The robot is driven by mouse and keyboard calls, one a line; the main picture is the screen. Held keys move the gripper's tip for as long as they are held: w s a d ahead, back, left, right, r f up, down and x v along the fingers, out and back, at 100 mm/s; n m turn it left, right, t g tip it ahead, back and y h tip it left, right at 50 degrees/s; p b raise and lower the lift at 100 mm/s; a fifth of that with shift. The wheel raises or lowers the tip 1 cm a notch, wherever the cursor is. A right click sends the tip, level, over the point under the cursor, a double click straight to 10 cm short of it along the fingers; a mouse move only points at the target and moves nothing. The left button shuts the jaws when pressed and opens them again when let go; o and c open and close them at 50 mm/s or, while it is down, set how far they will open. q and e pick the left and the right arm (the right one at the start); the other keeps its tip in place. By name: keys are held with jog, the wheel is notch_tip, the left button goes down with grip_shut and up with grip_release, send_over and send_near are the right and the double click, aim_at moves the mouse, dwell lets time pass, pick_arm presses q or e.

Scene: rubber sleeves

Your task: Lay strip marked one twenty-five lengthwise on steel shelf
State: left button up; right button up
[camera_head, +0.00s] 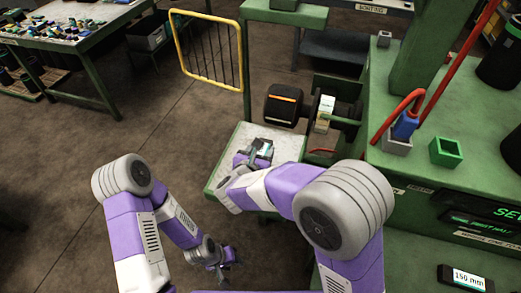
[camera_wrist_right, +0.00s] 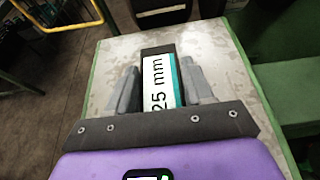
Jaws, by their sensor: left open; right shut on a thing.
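The strip (camera_wrist_right: 159,80) has a white label with a teal edge reading "25 mm", its front part hidden, and a dark far end. My right gripper (camera_wrist_right: 165,88) is shut on it, with one grey finger on each side. The strip points away from the wrist over the worn steel shelf (camera_wrist_right: 110,62); I cannot tell whether it touches the shelf. In the head view the shelf (camera_head: 222,178) has a green edge, and my right gripper (camera_head: 262,150) is over its far part.
A black roller with an orange stripe (camera_head: 284,104) is just beyond the shelf. A yellow guard frame (camera_head: 208,50) stands at the back left.

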jog(key=shift+f+b, duration=0.55)
jog(key=shift+f, duration=0.05)
dwell(0.3)
jog(key=o, duration=1.1)
jog(key=p+v, duration=0.1)
jog(key=v, duration=0.5)
jog(key=shift+s+a+r, duration=0.15)
jog(key=shift+s+r, duration=0.1)
jog(key=shift+s+a+r, duration=0.1)
jog(key=shift+s, duration=0.35)
